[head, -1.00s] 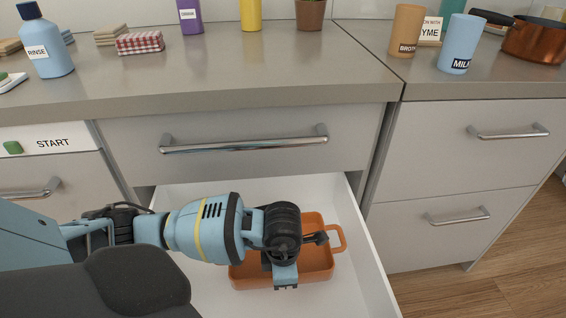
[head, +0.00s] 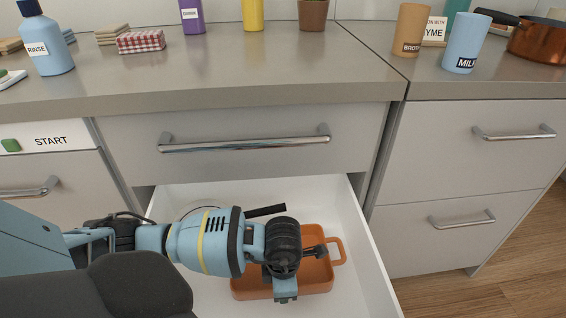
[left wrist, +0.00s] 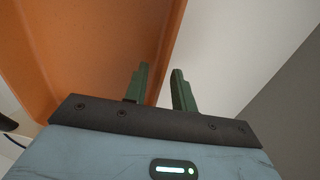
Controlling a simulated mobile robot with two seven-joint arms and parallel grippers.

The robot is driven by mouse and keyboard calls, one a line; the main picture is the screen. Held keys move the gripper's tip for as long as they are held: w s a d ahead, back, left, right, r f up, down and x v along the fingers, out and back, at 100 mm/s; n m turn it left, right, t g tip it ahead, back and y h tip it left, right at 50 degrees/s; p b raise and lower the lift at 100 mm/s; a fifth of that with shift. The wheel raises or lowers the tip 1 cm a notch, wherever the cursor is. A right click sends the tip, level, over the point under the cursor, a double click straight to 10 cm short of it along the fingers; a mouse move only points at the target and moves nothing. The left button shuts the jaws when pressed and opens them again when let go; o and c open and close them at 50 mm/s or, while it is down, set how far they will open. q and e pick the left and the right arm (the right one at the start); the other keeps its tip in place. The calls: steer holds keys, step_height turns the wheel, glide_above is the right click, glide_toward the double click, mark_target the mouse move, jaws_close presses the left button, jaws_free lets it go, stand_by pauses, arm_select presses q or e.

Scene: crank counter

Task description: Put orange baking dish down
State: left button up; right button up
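The orange baking dish (head: 318,278) is inside the open white drawer (head: 360,285), roughly level, with a loop handle at its right end. I cannot tell whether its base touches the drawer floor. My left gripper (head: 286,296) is over the dish, pointing down. In the left wrist view, its green fingers (left wrist: 160,85) are close together on either side of the orange dish wall (left wrist: 100,45), shut on it. My left arm hides the dish's left and middle. My right gripper is not in view.
A black-handled pan (head: 266,211) lies in the drawer behind the dish, partly hidden by my arm. The counter (head: 240,65) above holds a rinse bottle (head: 47,45), a checked cloth (head: 140,41), a milk cup (head: 466,43) and a copper pot (head: 540,38). Its middle is clear.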

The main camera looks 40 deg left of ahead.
arm_select(q)
steer(key=shift+r, duration=0.1)
steer(key=shift+r, duration=0.25)
step_height(320, 180, up, 12)
steer(key=p, duration=0.3)
steer(key=shift+f+p, duration=0.25)
steer(key=shift+p, duration=0.1)
